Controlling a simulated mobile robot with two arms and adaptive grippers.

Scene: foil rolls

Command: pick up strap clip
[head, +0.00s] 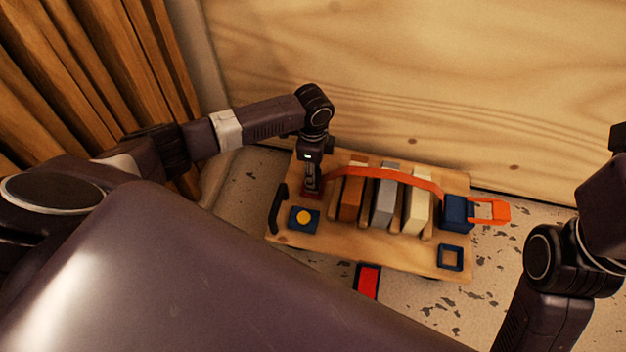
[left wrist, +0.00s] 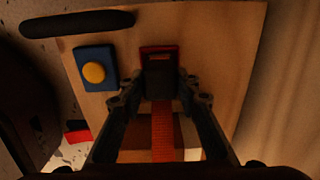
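An orange strap (head: 385,172) arches over the rolls on a wooden board. Its right end meets a blue block (head: 458,211) with an orange loop-shaped clip (head: 491,211) sticking out to the right. Its left end meets a dark and red piece (left wrist: 160,70), which I see in the left wrist view. My left gripper (head: 312,188) points down over this left end. In the left wrist view its fingers (left wrist: 163,88) stand on both sides of the dark piece; whether they press on it I cannot tell. My right arm is at the right edge; its fingers are out of view.
A red and black piece (head: 368,280) lies at the front edge. A wooden wall (head: 430,80) stands close behind.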

